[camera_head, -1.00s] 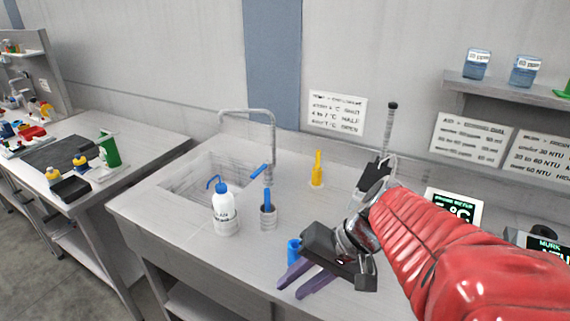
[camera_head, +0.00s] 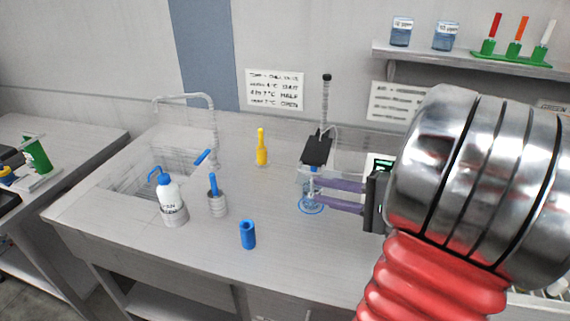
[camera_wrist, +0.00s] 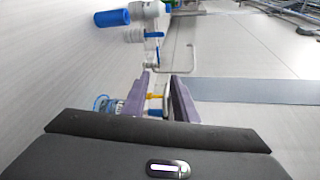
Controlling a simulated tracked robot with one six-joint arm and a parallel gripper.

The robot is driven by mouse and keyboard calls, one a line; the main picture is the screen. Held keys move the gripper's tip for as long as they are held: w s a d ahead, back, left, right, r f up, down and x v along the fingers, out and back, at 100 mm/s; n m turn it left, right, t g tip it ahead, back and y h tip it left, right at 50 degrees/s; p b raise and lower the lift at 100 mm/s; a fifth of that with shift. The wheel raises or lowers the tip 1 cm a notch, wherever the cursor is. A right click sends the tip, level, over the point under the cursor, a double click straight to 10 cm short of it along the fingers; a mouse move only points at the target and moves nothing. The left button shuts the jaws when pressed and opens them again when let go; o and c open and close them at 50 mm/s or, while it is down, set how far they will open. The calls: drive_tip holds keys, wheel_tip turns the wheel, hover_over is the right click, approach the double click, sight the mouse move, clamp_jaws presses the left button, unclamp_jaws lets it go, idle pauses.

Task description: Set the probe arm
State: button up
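The probe stand has an upright ribbed rod (camera_head: 326,108) and a black block (camera_head: 316,150) that sits tilted on its arm. A clear slender part hangs below the block, over a blue ring (camera_head: 311,206) on the counter; the ring also shows at lower left in the wrist view (camera_wrist: 100,103). My gripper (camera_head: 316,192) is open, its two purple fingers pointing left beside the clear part, below the block. The fingers also show apart in the wrist view (camera_wrist: 160,86). I cannot tell whether they touch the stand. My wrist hides part of the display (camera_head: 380,163).
The sink (camera_head: 150,175) lies beyond. A shelf (camera_head: 470,64) with jars and a green rack hangs above.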

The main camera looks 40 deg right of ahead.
sight(307, 173)
drive_tip(key=shift+m+t+h, duration=0.7)
drive_tip(key=shift+t+h, duration=0.2)
drive_tip(key=d, duration=0.1)
drive_tip(key=s+d, duration=0.1)
drive_tip(key=d, duration=0.2)
drive_tip(key=shift+s+d+r, duration=0.2)
drive_tip(key=shift+s+r, duration=0.1)
drive_tip(key=shift+s, duration=0.05)
drive_tip(key=shift+w, duration=0.15)
drive_tip(key=shift+x, duration=6.85)
drive_tip(key=shift+a, duration=0.1)
drive_tip(key=shift+f, duration=0.1)
clamp_jaws()
